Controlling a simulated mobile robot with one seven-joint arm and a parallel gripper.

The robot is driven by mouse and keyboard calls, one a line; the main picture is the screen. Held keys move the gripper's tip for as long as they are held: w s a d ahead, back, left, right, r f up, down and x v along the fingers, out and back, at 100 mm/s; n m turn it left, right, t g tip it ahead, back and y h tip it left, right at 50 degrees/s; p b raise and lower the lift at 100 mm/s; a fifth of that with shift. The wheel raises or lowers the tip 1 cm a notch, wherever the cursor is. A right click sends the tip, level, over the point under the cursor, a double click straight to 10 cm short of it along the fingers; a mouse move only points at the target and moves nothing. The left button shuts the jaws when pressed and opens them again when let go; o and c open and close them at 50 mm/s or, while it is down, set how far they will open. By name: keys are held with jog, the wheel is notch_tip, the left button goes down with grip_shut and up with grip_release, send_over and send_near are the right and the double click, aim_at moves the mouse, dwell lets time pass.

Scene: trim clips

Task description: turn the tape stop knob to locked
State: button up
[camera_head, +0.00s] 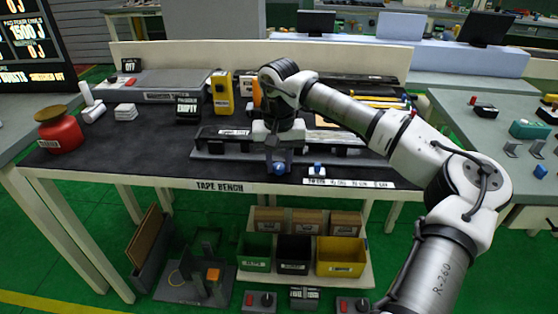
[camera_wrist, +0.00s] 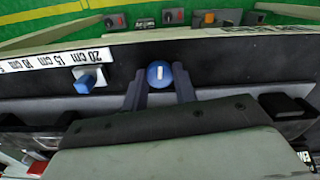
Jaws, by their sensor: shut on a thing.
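A round blue knob (camera_wrist: 153,80) with a short white mark sits at the front edge of the tape bench. In the wrist view the mark runs nearly upright. My gripper (camera_wrist: 160,88) is closed around this knob, one dark finger on each side. In the head view the knob (camera_head: 280,169) shows just below my gripper (camera_head: 278,161). No label for the knob or its positions can be read. A second blue piece (camera_wrist: 86,82) on a white base stands beside it, near a strip with cm marks; in the head view it (camera_head: 317,168) is right of my gripper.
The dark bench top (camera_head: 110,150) holds a red container (camera_head: 60,134) at left, a yellow device (camera_head: 222,92) and a grey machine behind my gripper. A centimetre label strip (camera_head: 350,183) runs along the front edge. Green, black and yellow bins stand below the bench.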

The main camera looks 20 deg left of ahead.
aim_at(278, 165)
jog(key=shift+n, duration=0.5)
jog(key=o, duration=1)
notch_tip(278, 165, up, 14)
jog(key=shift+f+b, duration=0.1)
jog(key=shift+b, duration=0.25)
